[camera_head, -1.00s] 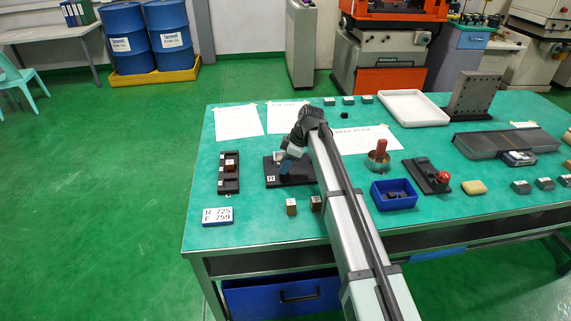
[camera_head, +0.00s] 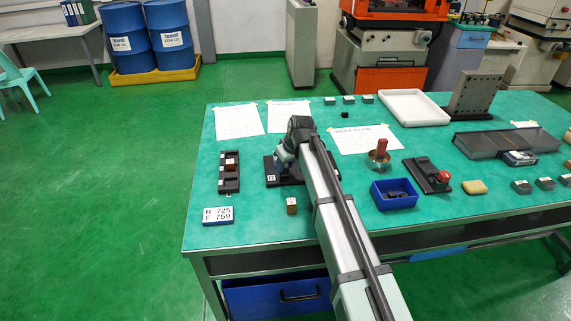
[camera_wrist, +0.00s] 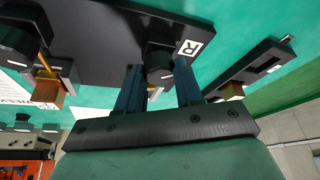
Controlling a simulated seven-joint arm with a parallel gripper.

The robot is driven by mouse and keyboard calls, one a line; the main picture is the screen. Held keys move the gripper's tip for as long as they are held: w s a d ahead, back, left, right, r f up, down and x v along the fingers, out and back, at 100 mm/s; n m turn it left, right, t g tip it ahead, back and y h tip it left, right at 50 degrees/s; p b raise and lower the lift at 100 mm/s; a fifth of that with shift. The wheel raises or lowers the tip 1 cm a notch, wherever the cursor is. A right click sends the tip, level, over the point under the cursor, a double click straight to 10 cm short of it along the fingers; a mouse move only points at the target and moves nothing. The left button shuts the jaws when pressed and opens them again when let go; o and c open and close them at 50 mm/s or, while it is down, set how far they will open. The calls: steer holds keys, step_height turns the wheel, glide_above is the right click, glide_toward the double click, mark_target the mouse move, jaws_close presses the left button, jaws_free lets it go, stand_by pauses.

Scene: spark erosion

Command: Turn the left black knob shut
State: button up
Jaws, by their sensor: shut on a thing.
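A black base plate (camera_head: 272,170) lies on the green table, mostly behind my arm in the head view. It fills the upper left of the wrist view (camera_wrist: 105,45) and bears a white "R" label (camera_wrist: 188,47). The black knob near that label (camera_wrist: 158,72) is the left one as seen from the head. My gripper (camera_wrist: 160,67) is shut on this knob, with one blue finger on each side. A second black knob (camera_wrist: 18,42) stands at the left of the wrist view, with a brass-coloured part below it. The gripped knob's far side is hidden.
A black tray (camera_head: 229,184) with a brown block lies left of the plate. A red-handled tool (camera_head: 381,150), a blue bin (camera_head: 393,195) and a red-knobbed fixture (camera_head: 428,175) stand to the right.

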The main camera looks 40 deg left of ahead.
steer(key=m+t, duration=0.1)
steer(key=m, duration=0.1)
steer(key=m+h, duration=0.1)
steer(key=m, duration=0.2)
steer(key=shift+s+a+m+t, duration=0.1)
steer(key=shift+s+m+t, duration=0.05)
steer(key=shift+m+t, duration=0.2)
steer(key=m+h, duration=0.1)
steer(key=m, duration=0.1)
steer(key=m+t+h, duration=0.1)
steer(key=m, duration=0.2)
steer(key=shift+a+m, duration=0.1)
steer(key=shift+m, duration=0.15)
steer(key=o, duration=1)
steer(key=shift+o, duration=0.2)
steer(key=shift+s+r, duration=0.1)
steer(key=v, duration=1.3)
steer(key=shift+s+r, duration=0.25)
steer(key=shift+a, duration=0.1)
